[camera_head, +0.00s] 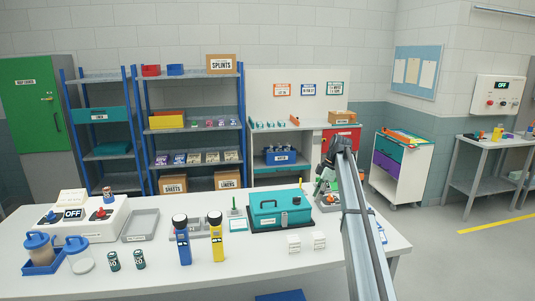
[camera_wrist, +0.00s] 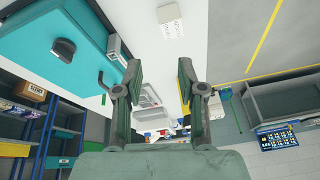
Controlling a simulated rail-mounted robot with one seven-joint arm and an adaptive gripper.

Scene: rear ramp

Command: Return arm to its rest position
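My arm (camera_head: 362,228) rises from the bottom of the head view and bends at its top over the right end of the white table (camera_head: 340,262). My gripper (camera_wrist: 158,72) is open in the wrist view, its two fingers well apart with nothing held between them. In the head view my gripper (camera_head: 323,186) is small and partly hidden, close to the right side of the teal case (camera_head: 268,221). The teal case also fills the upper left of the wrist view (camera_wrist: 45,25), beside the left finger. I cannot tell the exact gap between them.
White blocks (camera_head: 294,243), a blue flashlight (camera_head: 182,246), a yellow flashlight (camera_head: 216,245), cans (camera_head: 113,260) and a switch box (camera_head: 95,217) stand on the table. Shelves (camera_head: 193,135) line the back. A drawer cart (camera_head: 397,170) stands right; floor beyond the table's right end is open.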

